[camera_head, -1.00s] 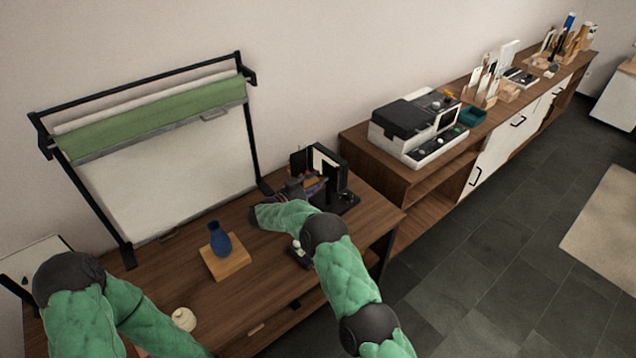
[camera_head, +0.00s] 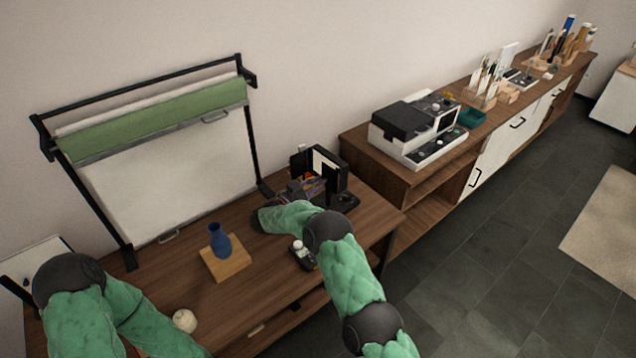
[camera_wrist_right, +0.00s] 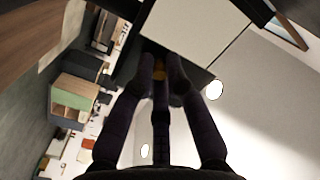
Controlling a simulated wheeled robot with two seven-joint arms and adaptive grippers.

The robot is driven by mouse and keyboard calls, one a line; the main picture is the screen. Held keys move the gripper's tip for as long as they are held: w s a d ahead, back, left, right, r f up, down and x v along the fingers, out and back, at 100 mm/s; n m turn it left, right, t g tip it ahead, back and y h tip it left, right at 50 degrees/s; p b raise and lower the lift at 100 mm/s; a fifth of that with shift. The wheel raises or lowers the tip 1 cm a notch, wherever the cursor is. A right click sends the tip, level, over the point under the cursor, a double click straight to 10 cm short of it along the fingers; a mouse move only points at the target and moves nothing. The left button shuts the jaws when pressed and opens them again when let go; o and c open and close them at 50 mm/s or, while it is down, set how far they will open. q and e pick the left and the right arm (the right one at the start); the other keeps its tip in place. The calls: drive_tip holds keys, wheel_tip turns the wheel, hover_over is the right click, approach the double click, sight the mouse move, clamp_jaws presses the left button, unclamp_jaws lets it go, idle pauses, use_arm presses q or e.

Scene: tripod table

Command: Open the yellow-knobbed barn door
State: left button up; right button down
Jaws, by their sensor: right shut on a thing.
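A small black-framed unit (camera_head: 345,172) stands at the back right of the wooden table, with a pale panel and small coloured items showing inside. My right gripper (camera_head: 298,190) reaches its front left side. In the right wrist view, my right gripper (camera_wrist_right: 162,76) is shut on the yellow knob (camera_wrist_right: 159,74), of which a small bit shows between the dark fingers. A pale panel (camera_wrist_right: 195,32) lies just beyond the fingertips. The fingers hide most of the knob, and I cannot tell how far the door is open. My left arm is at the lower left; its gripper is out of view.
A blue vase (camera_head: 220,240) stands on a wooden block (camera_head: 226,265) left of my right arm. A dark handheld device (camera_head: 303,255) lies beside that arm. A cream round object (camera_head: 185,320) is near the front. A white machine (camera_head: 418,130) stands on the sideboard.

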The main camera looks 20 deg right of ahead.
drive_tip(key=s+d+n+t+y+b, duration=0.1)
drive_tip(key=s+n+t+y+b, duration=0.1)
drive_tip(key=n+y, duration=0.6)
drive_tip(key=s+d+n+t+y+b, duration=0.1)
drive_tip(key=s+n+t+y+b, duration=0.2)
drive_tip(key=y, duration=1.2)
drive_tip(key=shift+s+n+t+y, duration=0.3)
drive_tip(key=shift+s+n+t, duration=0.9)
drive_tip(key=shift+s+n, duration=1.45)
drive_tip(key=shift+w+d+r+n+b, duration=0.1)
drive_tip(key=shift+w+n+b, duration=0.2)
drive_tip(key=shift+w+n, duration=0.3)
drive_tip(key=c, duration=1.2)
unclamp_jaws()
drive_tip(key=shift+c, duration=0.2)
drive_tip(key=shift+s, duration=0.1)
